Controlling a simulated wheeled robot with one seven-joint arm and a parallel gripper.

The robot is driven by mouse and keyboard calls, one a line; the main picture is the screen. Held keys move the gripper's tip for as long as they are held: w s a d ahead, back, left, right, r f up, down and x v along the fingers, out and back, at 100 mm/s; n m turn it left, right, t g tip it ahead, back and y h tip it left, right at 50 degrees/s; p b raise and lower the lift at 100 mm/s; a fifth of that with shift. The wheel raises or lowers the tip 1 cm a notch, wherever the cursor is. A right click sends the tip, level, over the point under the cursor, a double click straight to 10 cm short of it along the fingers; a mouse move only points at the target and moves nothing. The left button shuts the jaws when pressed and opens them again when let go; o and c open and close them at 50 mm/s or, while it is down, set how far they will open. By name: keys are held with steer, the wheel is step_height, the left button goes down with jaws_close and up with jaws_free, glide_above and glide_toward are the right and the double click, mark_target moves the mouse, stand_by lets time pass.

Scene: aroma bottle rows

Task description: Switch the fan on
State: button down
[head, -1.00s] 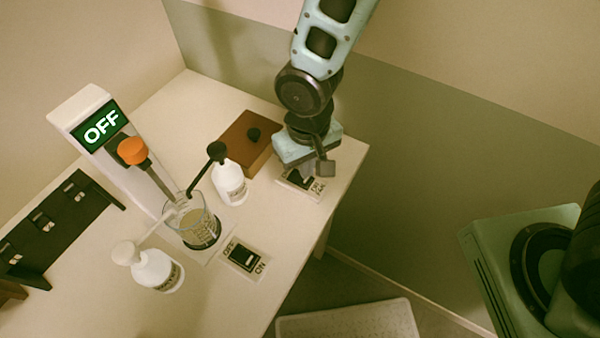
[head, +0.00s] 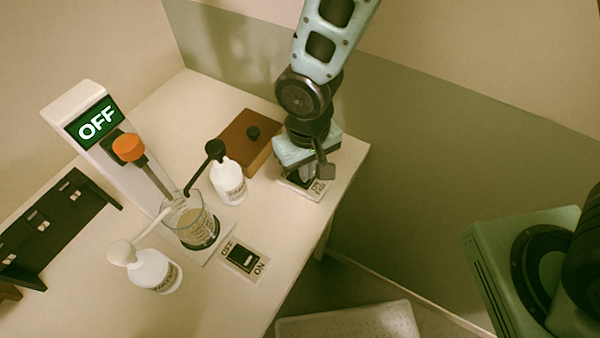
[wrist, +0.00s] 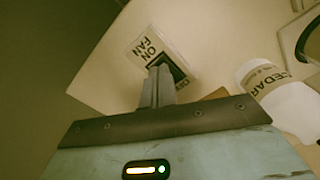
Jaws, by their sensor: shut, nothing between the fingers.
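The fan switch plate (head: 318,187) lies at the table's right edge under my gripper. In the wrist view the plate (wrist: 139,44) reads "ON" and "FAN", and part of its dark rocker (wrist: 178,68) shows beside the fingertips. My gripper (head: 310,178) is shut and empty, pointing down at the switch. Its fingers (wrist: 160,70) cover part of the rocker; I cannot tell whether they touch it. The rocker's position is hidden.
A second OFF/ON switch (head: 243,258) lies nearer the front. A white stand (head: 88,125) shows "OFF" above a glass beaker (head: 193,222). White bottles (head: 229,182) (head: 152,271), a brown box (head: 247,140) and a dark rack (head: 50,225) stand around.

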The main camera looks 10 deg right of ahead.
steer(key=shift+f, duration=0.3)
steer(key=shift+r, duration=0.1)
steer(key=shift+r+p, duration=2.5)
steer(key=shift+r, duration=0.95)
